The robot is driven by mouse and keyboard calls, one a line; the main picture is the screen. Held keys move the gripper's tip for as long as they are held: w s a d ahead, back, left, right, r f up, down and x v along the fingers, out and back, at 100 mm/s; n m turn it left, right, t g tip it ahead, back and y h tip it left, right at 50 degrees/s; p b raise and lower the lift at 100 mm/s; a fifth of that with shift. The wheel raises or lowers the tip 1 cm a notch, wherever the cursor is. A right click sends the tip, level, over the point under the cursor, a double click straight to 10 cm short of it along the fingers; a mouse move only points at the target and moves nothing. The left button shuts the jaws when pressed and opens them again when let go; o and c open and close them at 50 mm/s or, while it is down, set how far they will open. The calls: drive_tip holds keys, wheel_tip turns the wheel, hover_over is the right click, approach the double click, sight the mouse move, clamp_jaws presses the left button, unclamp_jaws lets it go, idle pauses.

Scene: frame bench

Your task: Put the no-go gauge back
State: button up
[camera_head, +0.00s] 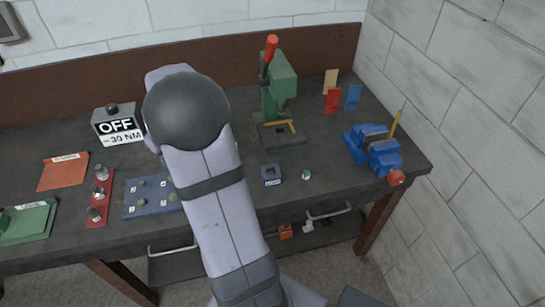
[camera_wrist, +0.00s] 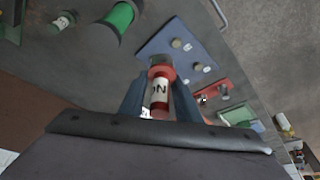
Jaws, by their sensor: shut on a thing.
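My gripper (camera_wrist: 158,100) is shut on the no-go gauge (camera_wrist: 160,90), a short cylinder with red ends and a white band bearing dark letters, partly cut off by the fingers. In the wrist view the gauge overlaps the near edge of a blue board (camera_wrist: 172,40) with round pegs and small white labels. I cannot tell whether the gauge touches the board. In the head view the blue board (camera_head: 146,203) lies left of my arm, which covers its right part. The gripper and gauge are hidden behind my arm there.
A red rack (camera_head: 98,205) with metal knobs stands left of the board. A dark block (camera_head: 270,176) and a small green-and-white piece (camera_head: 306,175) sit right of my arm. A green press (camera_head: 279,90) and a blue vise (camera_head: 375,148) stand farther right.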

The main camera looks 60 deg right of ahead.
drive_tip(key=s+d+f+m+g+h+b, duration=0.1)
drive_tip(key=s+d+m, duration=0.35)
drive_tip(key=d, duration=0.75)
drive_tip(key=s+d+f+m+h+b, duration=0.1)
drive_tip(key=s+d+m+b, duration=0.1)
drive_tip(key=s+d, duration=0.8)
drive_tip(key=s+d+f+m+g+h+b, duration=0.1)
drive_tip(key=s+d+f+m+g+b, duration=0.2)
drive_tip(key=s+d, duration=0.7)
drive_tip(key=s+d+f+m+h, duration=0.1)
drive_tip(key=s+d+f+m, duration=0.1)
drive_tip(key=s+d+m, duration=0.75)
drive_tip(key=shift+s+a+f+n+p, duration=0.45)
drive_tip(key=shift+f+n+p, duration=0.2)
drive_tip(key=shift+f, duration=0.9)
drive_tip(key=shift+s+a+f+n+p, duration=0.4)
drive_tip(key=shift+f+n+p, duration=0.25)
drive_tip(key=shift+f, duration=0.95)
drive_tip(key=shift+s+a+f+n+p, duration=0.45)
drive_tip(key=shift+f+n+p, duration=0.2)
drive_tip(key=shift+f, duration=1.35)
